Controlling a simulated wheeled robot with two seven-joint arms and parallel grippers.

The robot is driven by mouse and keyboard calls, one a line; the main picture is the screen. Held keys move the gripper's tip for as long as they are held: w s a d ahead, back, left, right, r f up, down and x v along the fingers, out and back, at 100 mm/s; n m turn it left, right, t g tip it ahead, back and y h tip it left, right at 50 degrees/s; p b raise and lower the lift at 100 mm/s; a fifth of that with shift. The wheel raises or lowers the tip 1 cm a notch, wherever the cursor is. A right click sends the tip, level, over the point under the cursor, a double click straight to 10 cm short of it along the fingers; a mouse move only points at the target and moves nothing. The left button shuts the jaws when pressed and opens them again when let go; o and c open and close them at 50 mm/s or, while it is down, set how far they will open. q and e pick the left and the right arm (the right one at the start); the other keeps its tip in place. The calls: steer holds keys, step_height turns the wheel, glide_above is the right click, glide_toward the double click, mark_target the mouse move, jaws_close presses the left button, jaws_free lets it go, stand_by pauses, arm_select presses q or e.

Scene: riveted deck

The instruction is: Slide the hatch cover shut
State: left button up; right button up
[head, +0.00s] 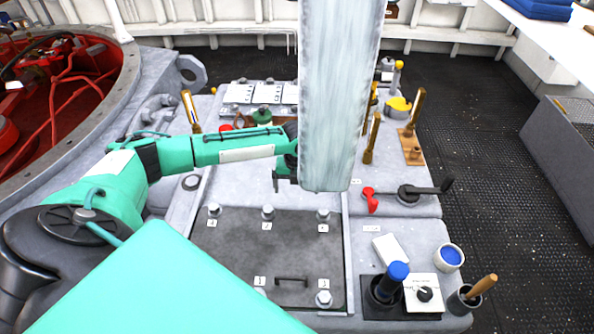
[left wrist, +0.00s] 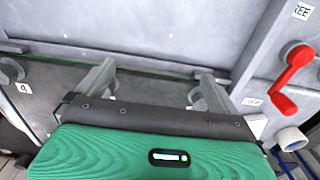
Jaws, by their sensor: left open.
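The hatch cover looks to be the dark grey plate (head: 255,245), lying flat with numbered bolts and a low black handle (head: 291,280) near its front edge. My left gripper (head: 285,178) is just beyond the plate's far edge, away from the handle, partly hidden by a pale slab. In the left wrist view my left gripper (left wrist: 157,72) has its two grey fingers apart with nothing between them. A dark strip of surface and a pale grey panel lie beyond them. Whether the plate covers an opening cannot be told. My right gripper is not in view.
A tall pale slab (head: 338,90) blocks the middle of the head view. Right of the plate are a red-handled crank (head: 371,198), a blue-topped knob (head: 397,272) and a white cup (head: 449,257). Brass levers (head: 414,110) stand behind.

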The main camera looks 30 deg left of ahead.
arm_select(q)
steer(key=shift+w+a+b, duration=0.3)
steer(key=shift+w+a, duration=0.15)
steer(key=shift+w, duration=0.35)
step_height(320, 180, up, 7)
steer(key=shift+s, duration=0.2)
steer(key=shift+r, duration=0.1)
steer(key=shift+d, duration=0.1)
